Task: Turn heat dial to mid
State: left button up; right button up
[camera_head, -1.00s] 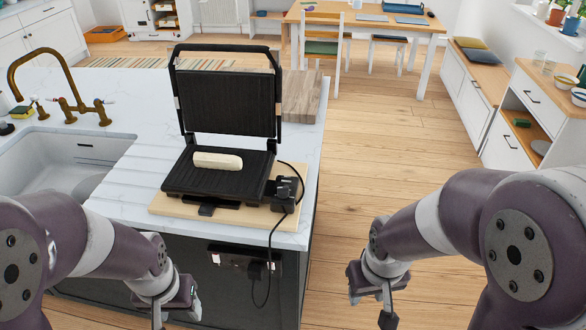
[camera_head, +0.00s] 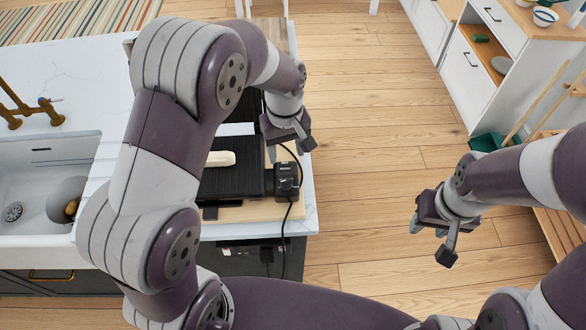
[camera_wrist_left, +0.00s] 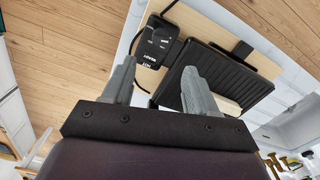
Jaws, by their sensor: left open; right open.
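The black grill (camera_head: 232,182) stands open on a wooden board (camera_head: 258,210), partly hidden behind my left arm. A black control box (camera_head: 286,180) is at its right side. The box also shows in the left wrist view (camera_wrist_left: 160,42) with white markings; the dial itself is too small to tell apart or read its setting. My left gripper (camera_head: 288,150) is open and empty, above and just behind the box. In the left wrist view its fingers (camera_wrist_left: 158,72) point toward the box and grill, apart from both. My right gripper (camera_head: 432,240) is open and empty over the floor.
A pale block (camera_head: 220,159) lies on the grill plate. A black cable (camera_head: 300,165) runs from the box down to a socket on the counter front. The sink (camera_head: 45,180) is at the left. Open wooden floor (camera_head: 370,150) lies right of the counter.

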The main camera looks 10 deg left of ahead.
aim_at(287, 181)
pick_arm(q)
notch_tip(287, 181, down, 11)
jog(key=p, duration=0.3)
jog(key=shift+w+a, duration=0.1)
jog(key=shift+a, duration=0.05)
jog(key=shift+s+d+f, duration=0.25)
jog(key=shift+s+f, duration=0.05)
jog(key=shift+f, duration=0.15)
jog(key=shift+w+a, duration=0.1)
jog(key=shift+c, duration=0.3)
jog(key=c, duration=1)
